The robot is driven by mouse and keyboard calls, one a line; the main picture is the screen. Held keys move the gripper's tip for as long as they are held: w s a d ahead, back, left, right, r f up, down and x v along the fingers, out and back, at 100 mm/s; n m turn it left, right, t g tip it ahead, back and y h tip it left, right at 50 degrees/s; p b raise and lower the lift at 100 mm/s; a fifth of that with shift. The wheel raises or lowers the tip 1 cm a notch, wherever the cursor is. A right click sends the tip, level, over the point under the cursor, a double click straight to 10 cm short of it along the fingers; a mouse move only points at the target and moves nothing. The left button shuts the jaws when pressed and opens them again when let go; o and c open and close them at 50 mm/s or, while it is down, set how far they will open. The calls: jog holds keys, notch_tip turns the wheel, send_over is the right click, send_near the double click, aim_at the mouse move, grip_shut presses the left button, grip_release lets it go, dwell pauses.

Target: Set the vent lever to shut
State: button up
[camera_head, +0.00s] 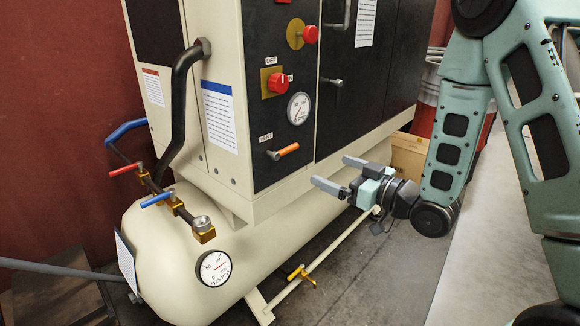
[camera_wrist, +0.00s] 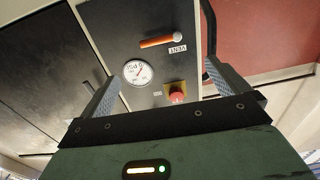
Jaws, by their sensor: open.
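The vent lever (camera_head: 287,150) has an orange handle on a metal pivot, low on the black control panel. It points right from its pivot, tilted slightly up in the head view. A small VENT label (camera_head: 265,137) is above the pivot. In the wrist view the lever (camera_wrist: 157,42) shows upside down, its handle pointing left from the pivot. My gripper (camera_head: 334,172) is open and empty, to the right of the lever and a little lower, apart from it. In the wrist view the lever lies beyond the gap between my fingers.
A pressure gauge (camera_head: 299,108) and a red knob (camera_head: 277,83) are above the lever; another red button (camera_head: 310,34) is higher. The cream tank (camera_head: 165,245) with pipes, a blue handle (camera_head: 156,199) and a red handle (camera_head: 124,170) is below left. A cardboard box (camera_head: 408,155) stands behind my gripper.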

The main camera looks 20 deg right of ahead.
aim_at(288, 152)
jog(key=b+x, duration=0.3)
jog(key=x, duration=1.1)
jog(key=shift+w+a, duration=0.15)
jog(key=shift+w, duration=0.1)
jog(key=c, duration=1.3)
jog(key=shift+c, duration=0.2)
